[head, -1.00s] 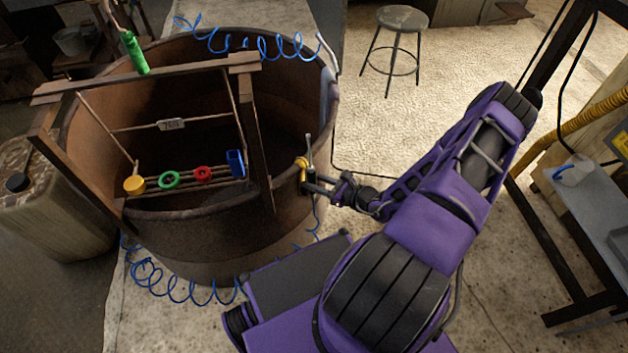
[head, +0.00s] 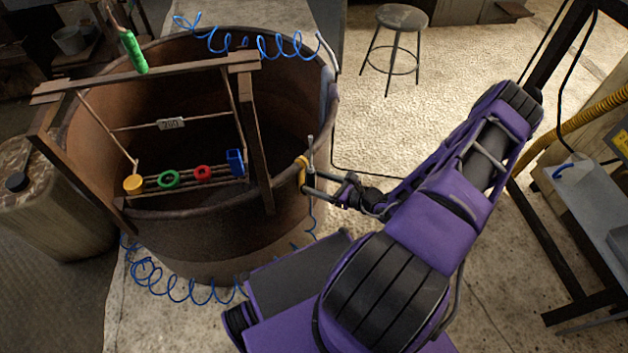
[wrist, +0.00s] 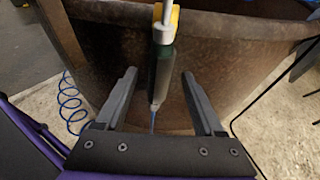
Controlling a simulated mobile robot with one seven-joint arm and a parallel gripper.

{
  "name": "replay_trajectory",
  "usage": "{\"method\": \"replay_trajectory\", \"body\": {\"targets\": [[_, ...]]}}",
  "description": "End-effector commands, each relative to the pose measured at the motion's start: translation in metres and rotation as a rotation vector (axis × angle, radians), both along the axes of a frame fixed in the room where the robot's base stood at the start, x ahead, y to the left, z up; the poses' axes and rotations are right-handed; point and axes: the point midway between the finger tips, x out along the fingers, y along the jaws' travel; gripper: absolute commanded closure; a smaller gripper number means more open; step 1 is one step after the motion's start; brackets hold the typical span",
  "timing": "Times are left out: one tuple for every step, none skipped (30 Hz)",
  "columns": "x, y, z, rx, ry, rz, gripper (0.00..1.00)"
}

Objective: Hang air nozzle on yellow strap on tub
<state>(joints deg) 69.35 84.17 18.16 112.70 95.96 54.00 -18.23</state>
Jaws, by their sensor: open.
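The air nozzle (wrist: 163,72), with a dark body and a grey upper end, is upright at the tub's outer wall in the wrist view. Its grey upper end (head: 309,146) shows above the rim in the head view. The yellow strap (head: 302,168) is on the rim of the rusty tub (head: 285,225); it also shows in the wrist view (wrist: 174,16), right beside the nozzle's upper part. A blue hose runs down from the nozzle's lower end. My gripper (wrist: 159,73) is open, one finger on each side of the nozzle, with visible gaps. Exactly how the strap supports the nozzle is hidden.
A wooden frame (head: 150,76) stands across the tub, with coloured rings and a blue piece (head: 235,162) on its rails. Blue coiled hose (head: 165,284) lies at the tub's foot. A stool (head: 402,18) stands behind on open floor.

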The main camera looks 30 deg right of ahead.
Motion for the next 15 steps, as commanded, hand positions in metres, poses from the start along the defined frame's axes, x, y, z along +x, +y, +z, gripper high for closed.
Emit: {"method": "replay_trajectory", "body": {"targets": [[-0.008,-0.005,0.005,-0.001,-0.001,-0.002,0.3],[-0.013,-0.008,0.007,-0.001,-0.001,-0.004,0.3],[-0.021,-0.013,0.01,-0.002,0.001,-0.004,0.3],[-0.027,-0.016,0.012,-0.001,0.0,-0.003,0.3],[-0.033,-0.019,0.015,-0.002,0.0,-0.004,0.3],[-0.042,-0.024,0.018,-0.002,0.0,-0.003,0.3],[-0.048,-0.027,0.02,-0.002,0.0,-0.003,0.3],[-0.055,-0.03,0.022,-0.002,0.0,-0.003,0.3],[-0.063,-0.035,0.026,-0.001,-0.001,-0.004,0.3],[-0.069,-0.038,0.027,-0.002,0.0,-0.004,0.3],[-0.075,-0.041,0.03,-0.002,-0.001,-0.003,0.3],[-0.084,-0.046,0.033,-0.002,-0.001,-0.004,0.3],[-0.089,-0.048,0.035,-0.003,-0.001,-0.003,0.3],[-0.094,-0.051,0.037,-0.003,-0.001,-0.003,0.3],[-0.102,-0.055,0.039,-0.002,-0.001,-0.003,0.3]]}}
